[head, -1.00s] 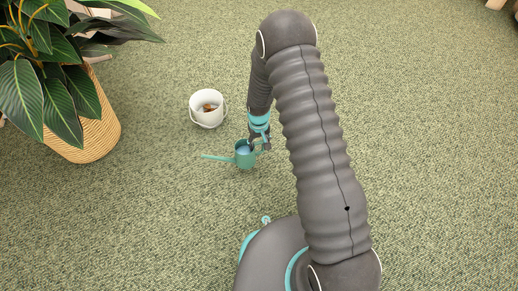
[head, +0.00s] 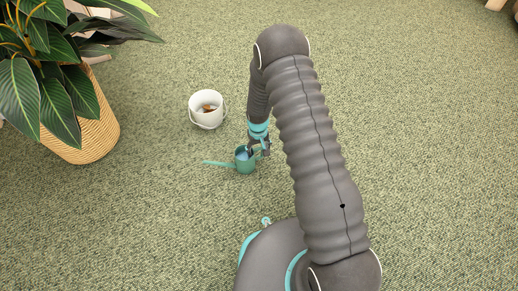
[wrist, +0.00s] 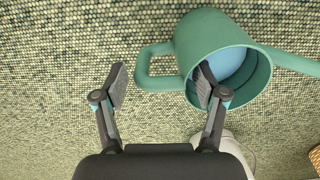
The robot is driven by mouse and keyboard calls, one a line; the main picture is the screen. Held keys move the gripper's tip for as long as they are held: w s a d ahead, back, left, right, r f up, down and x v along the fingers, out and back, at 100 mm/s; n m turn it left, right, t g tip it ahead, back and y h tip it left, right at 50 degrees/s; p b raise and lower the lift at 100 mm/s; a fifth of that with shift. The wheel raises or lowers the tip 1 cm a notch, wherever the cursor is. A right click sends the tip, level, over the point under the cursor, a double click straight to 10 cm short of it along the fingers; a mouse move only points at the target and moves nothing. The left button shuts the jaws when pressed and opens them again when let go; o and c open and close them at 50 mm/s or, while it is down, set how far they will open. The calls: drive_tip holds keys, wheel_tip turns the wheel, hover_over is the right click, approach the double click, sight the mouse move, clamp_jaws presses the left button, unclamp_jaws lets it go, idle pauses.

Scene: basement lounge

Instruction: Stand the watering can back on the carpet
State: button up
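The green watering can (head: 245,163) has its mouth facing up in the head view, with light blue inside and its spout pointing left. It looks upright there; whether its base touches the carpet I cannot tell. In the wrist view the can (wrist: 205,42) fills the upper right, its handle (wrist: 143,68) reaching left. My gripper (wrist: 161,87) is open, its fingers wide apart. The right finger overlaps the can's mouth and rim; the left finger is out beyond the handle, with a gap. In the head view my gripper (head: 260,148) is at the can's right side, partly hidden.
A white bucket (head: 198,117) with something brown inside stands behind the can to the left; its edge shows in the wrist view (wrist: 238,150). A leafy plant in a woven basket (head: 92,137) stands at the left. The green carpet (head: 430,150) is clear on the right.

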drive_tip(key=shift+r, duration=0.1)
drive_tip(key=s+d+r+m+t+p, duration=0.1)
drive_tip(key=s+d+r, duration=0.15)
drive_tip(key=r, duration=1.05)
drive_tip(key=s+d+r+t, duration=0.1)
drive_tip(key=s+d+r, duration=0.15)
drive_tip(key=r, duration=1.15)
drive_tip(key=s+d+r+m+t+p, duration=0.1)
drive_tip(key=s+r, duration=0.3)
drive_tip(key=r, duration=0.9)
drive_tip(key=s+d+r, duration=0.1)
drive_tip(key=s+r, duration=0.2)
drive_tip(key=s, duration=0.4)
drive_tip(key=s+d+r+t, duration=0.1)
drive_tip(key=s+d+r, duration=0.1)
drive_tip(key=s+r, duration=0.2)
drive_tip(key=s+d+r+m+t, duration=0.1)
drive_tip(key=s+r, duration=0.3)
drive_tip(key=s, duration=0.5)
drive_tip(key=shift+s+d, duration=0.4)
drive_tip(key=shift+d, duration=0.05)
drive_tip(key=shift+r, duration=0.1)
wheel_tip(320, 180, up, 6)
drive_tip(key=p, duration=0.6)
